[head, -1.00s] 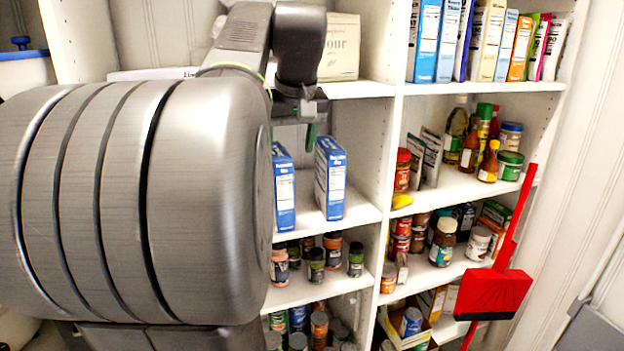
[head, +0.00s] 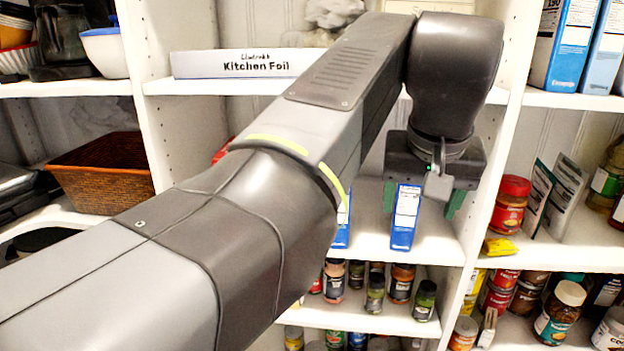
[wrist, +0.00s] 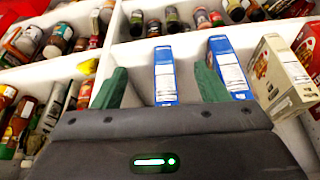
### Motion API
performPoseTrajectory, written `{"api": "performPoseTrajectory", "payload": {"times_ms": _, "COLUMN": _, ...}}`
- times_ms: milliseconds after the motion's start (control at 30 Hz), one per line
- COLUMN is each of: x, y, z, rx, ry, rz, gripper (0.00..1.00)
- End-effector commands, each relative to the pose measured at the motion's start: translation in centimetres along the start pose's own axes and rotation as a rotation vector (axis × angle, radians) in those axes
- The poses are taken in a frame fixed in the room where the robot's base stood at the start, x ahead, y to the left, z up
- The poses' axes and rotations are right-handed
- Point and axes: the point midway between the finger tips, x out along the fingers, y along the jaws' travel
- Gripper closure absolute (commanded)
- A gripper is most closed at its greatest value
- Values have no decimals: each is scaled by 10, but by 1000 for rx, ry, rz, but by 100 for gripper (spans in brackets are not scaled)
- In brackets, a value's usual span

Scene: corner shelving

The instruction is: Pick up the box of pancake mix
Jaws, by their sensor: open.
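Two blue-and-white boxes stand upright on the middle shelf in the head view: one box (head: 404,222) below my gripper (head: 423,202) and another box (head: 343,226) to its left, partly hidden by my arm. Their print is too small to read, so I cannot tell which is pancake mix. My gripper is open, with green fingers apart. In the wrist view, the first blue box (wrist: 165,78) shows between the fingers of my gripper (wrist: 160,76), apparently untouched. The other blue box (wrist: 230,68) is just right of the right finger.
A shelf upright (head: 488,180) stands close to the right of my gripper. A Kitchen Foil box (head: 245,64) lies on the shelf above. Several spice jars (head: 374,292) stand on the shelf below.

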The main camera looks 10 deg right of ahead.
Motion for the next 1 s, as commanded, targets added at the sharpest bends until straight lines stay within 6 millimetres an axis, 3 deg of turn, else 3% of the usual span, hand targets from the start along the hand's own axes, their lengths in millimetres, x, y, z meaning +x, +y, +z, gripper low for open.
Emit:
{"api": "performPoseTrajectory", "payload": {"times_ms": 400, "x": 24, "y": 0, "z": -59, "rx": 2, "ry": -3, "rz": 0, "gripper": 33}}
{"api": "performPoseTrajectory", "payload": {"times_ms": 667, "x": 30, "y": 0, "z": -75, "rx": 2, "ry": -1, "rz": 0, "gripper": 33}}
{"api": "performPoseTrajectory", "payload": {"times_ms": 833, "x": 38, "y": 1, "z": -96, "rx": 1, "ry": -3, "rz": 0, "gripper": 33}}
{"api": "performPoseTrajectory", "payload": {"times_ms": 933, "x": 45, "y": 0, "z": -111, "rx": 1, "ry": -3, "rz": 0, "gripper": 33}}
{"api": "performPoseTrajectory", "payload": {"times_ms": 1000, "x": 59, "y": 0, "z": -108, "rx": 2, "ry": -4, "rz": 0, "gripper": 33}}
